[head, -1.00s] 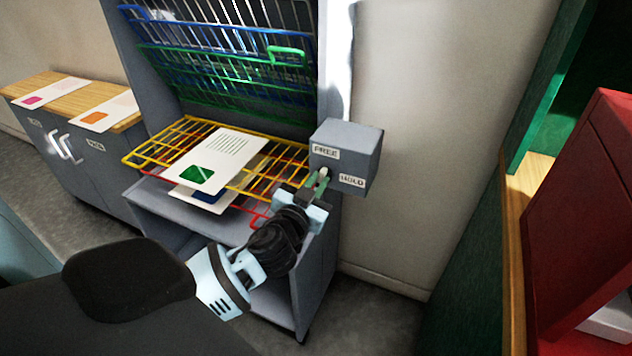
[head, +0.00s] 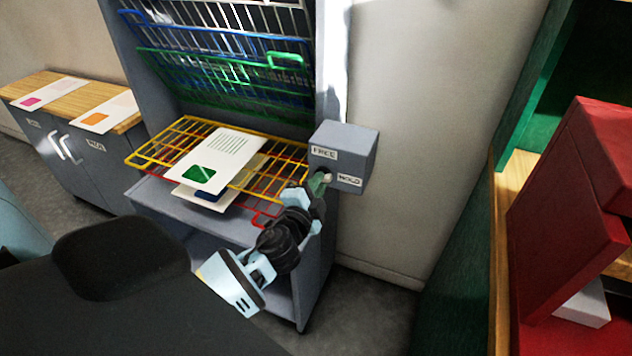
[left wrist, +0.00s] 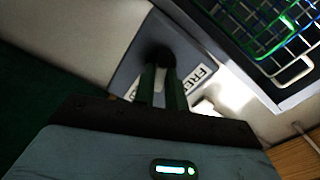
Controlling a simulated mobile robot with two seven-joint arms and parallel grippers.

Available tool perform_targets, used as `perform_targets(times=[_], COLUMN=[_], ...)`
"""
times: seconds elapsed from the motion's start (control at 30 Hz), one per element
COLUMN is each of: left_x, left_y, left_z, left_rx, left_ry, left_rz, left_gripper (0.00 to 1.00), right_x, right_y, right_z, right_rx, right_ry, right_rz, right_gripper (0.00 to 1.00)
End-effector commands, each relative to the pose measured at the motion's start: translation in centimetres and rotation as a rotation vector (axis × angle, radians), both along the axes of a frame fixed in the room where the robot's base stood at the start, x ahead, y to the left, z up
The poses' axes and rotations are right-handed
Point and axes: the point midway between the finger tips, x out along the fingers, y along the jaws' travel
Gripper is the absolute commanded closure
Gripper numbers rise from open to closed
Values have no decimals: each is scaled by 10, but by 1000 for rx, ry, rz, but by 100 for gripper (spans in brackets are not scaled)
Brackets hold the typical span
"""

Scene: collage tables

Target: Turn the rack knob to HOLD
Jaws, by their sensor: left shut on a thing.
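The grey knob box (head: 352,150) is fixed to the right side of the rack. Its FREE label (head: 324,153) is at the upper left and its HOLD label (head: 349,180) at the lower right. My left gripper (head: 320,183) is shut on the rack knob (left wrist: 160,54), which looks dark in the left wrist view. The gripper mostly hides the knob in the head view. A small pale spot shows at the fingertips, on the HOLD side. I cannot tell exactly where the knob points. The right gripper is not in view.
The rack's yellow shelf (head: 150,158) is lowered and bears printed sheets (head: 222,148); green and blue shelves (head: 215,62) are tilted up above. A low cabinet (head: 85,165) stands left. A red box-like unit (head: 565,220) and green panel stand right.

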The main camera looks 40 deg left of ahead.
Motion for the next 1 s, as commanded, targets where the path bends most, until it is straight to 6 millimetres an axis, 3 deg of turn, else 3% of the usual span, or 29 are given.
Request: perform_targets(times=[0.5,1.0], left_x=[0,0], left_y=[0,0], left_z=[0,-1], left_rx=[337,405], left_ry=[80,95], left_rz=[0,1], left_gripper=[100,100], right_x=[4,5], right_y=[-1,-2], right_z=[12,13], right_rx=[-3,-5], right_ry=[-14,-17], right_rz=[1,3], right_gripper=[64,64])
